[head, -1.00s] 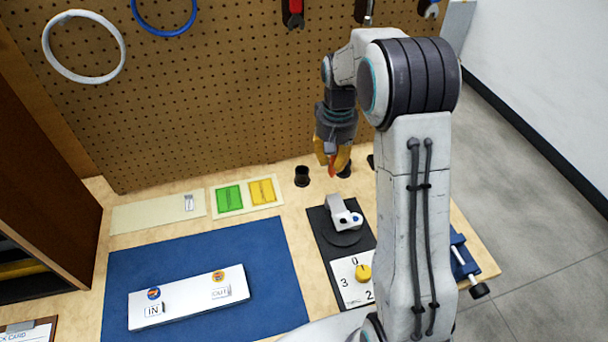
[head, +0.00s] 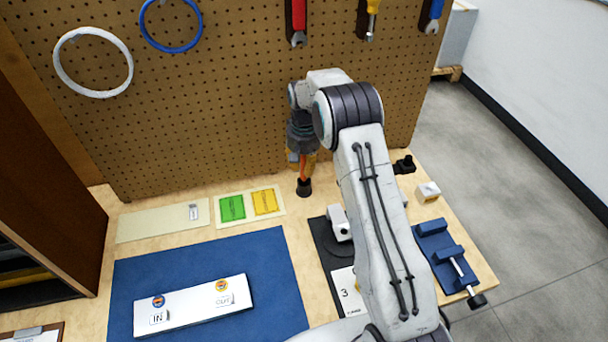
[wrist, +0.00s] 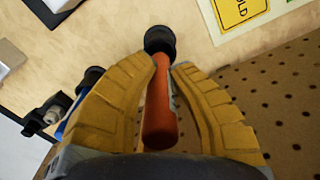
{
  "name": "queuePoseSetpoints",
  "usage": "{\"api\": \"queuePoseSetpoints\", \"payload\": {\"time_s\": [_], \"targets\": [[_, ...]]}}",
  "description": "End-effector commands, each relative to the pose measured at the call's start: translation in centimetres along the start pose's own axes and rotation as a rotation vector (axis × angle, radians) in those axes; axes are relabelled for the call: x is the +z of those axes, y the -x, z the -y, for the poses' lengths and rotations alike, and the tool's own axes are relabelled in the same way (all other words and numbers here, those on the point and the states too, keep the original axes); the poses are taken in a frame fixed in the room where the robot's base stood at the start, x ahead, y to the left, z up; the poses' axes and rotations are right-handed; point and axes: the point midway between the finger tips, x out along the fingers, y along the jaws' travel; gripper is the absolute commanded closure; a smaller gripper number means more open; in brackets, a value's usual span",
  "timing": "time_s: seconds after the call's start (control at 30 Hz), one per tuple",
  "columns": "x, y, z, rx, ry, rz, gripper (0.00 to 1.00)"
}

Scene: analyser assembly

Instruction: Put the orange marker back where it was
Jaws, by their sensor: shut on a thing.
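The orange marker (wrist: 160,105) is between the yellow fingers of my gripper (wrist: 167,68), which is shut on it. In the head view, my gripper (head: 303,165) points down in front of the pegboard, and the marker (head: 304,171) hangs upright below it. A small black round cup (head: 304,188) stands on the bench directly under the marker, and it also shows beyond the fingertips in the wrist view (wrist: 160,39). The marker's lower end lines up with the cup's mouth. I cannot tell whether it is inside.
The pegboard (head: 210,120) rises close behind my gripper. Green (head: 232,207) and yellow (head: 265,201) cards lie left of the cup. A black mat (head: 322,238) with a white device (head: 339,222) lies in front. A blue vise (head: 445,255) sits at right.

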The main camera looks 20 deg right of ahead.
Motion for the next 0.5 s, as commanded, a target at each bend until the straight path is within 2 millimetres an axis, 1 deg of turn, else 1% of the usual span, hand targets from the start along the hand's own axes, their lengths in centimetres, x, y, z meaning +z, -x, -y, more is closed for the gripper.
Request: {"api": "queuePoseSetpoints", "payload": {"time_s": [0.2, 0.3, 0.5], "targets": [[0.1, -2.5, 0.0, 0.001, 0.0, 0.004, 1.0], [0.1, -3.4, 0.0, 0.001, 0.0, 0.002, 1.0], [0.0, -3.8, 0.0, 0.0, 0.0, 0.001, 1.0]]}}
